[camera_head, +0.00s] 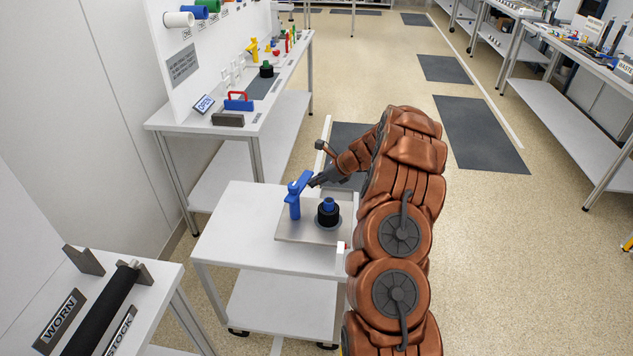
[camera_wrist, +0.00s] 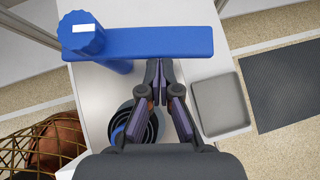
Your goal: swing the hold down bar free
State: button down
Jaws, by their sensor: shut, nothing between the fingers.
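The blue hold down bar (camera_wrist: 165,41) runs across the top of the wrist view, with a round blue knob (camera_wrist: 82,38) at its left end. In the head view the bar (camera_head: 300,183) sits on top of a blue post (camera_head: 294,206) on a pale plate (camera_head: 290,232). A black round part with a blue centre (camera_head: 328,213) stands beside the post; its dark rings (camera_wrist: 148,128) show partly behind my fingers in the wrist view. My gripper (camera_wrist: 158,66) is shut and empty, its tips at the bar's near edge. Contact cannot be told.
The plate lies on a white cart (camera_head: 232,228). A grey square block or tray (camera_wrist: 221,104) is right of my fingers. A white bench with tools (camera_head: 190,115) stands behind left, and a stand with a black roller (camera_head: 100,310) at front left. Open floor lies right.

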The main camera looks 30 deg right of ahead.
jog(key=shift+w+a+n+g+y+p, duration=0.1)
jog(key=shift+w+n+g+y+p, duration=0.25)
jog(key=shift+w+n, duration=0.3)
jog(key=shift+w+a+n+g+y+p, duration=0.1)
jog(key=shift+w+n+g+y+p, duration=0.1)
jog(key=shift+w+n+g+y, duration=0.45)
jog(key=shift+s+n, duration=0.25)
jog(key=shift+n, duration=0.05)
